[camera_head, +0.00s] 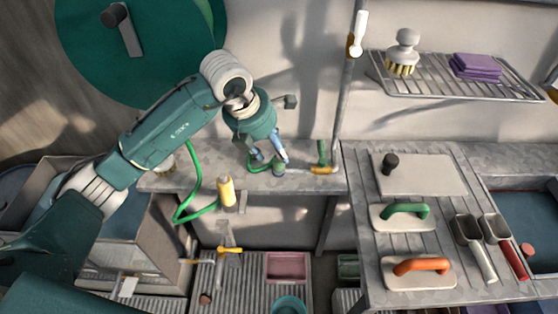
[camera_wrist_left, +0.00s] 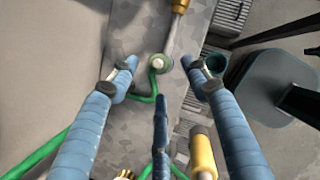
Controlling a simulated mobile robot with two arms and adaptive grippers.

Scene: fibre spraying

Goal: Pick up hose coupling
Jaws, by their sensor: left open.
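The hose coupling (camera_head: 279,169) looks like a small grey-green round fitting on the stone ledge, at the end of a green hose. In the left wrist view the coupling (camera_wrist_left: 158,64) shows as a green ring with a pale centre, between and beyond my fingertips. My left gripper (camera_head: 267,160) points down over the ledge, with its blue fingers spread. In the left wrist view the gripper (camera_wrist_left: 160,66) is open, with nothing held; I cannot tell whether a fingertip touches the coupling. My right gripper is not in view.
A yellow-handled tool (camera_head: 227,192) is at the ledge's front, near the green hose (camera_head: 192,175). A grey workbench (camera_head: 370,253) with trowels and floats is to the right. A wire shelf (camera_head: 435,74) hangs above.

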